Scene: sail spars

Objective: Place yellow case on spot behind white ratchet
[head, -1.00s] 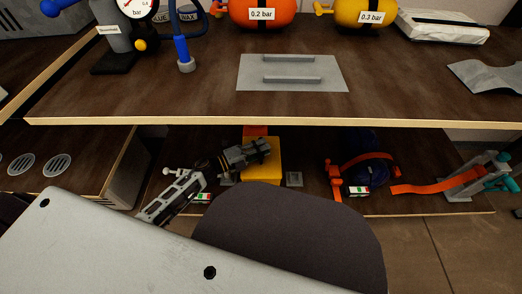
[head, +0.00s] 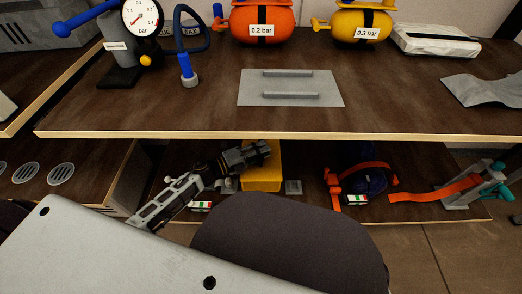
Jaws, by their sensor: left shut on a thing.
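The yellow case (head: 262,179) is on or just above the lower shelf, under the upper shelf's front edge, which hides its far part. My left gripper (head: 262,150), dark grey, reaches in from the left over the case's top left and is shut on it. Whether the case touches the shelf I cannot tell. A small white object (head: 171,178), perhaps the white ratchet, shows left of the case, partly hidden by my left arm. The spot behind it cannot be made out. My right gripper is not in view.
The upper shelf (head: 400,115) overhangs closely. On the lower shelf, an orange ratchet strap (head: 333,182) with a dark blue bundle (head: 368,180) lies to the right, then a grey bracket with teal handles (head: 487,188). A small grey block (head: 293,187) sits right of the case.

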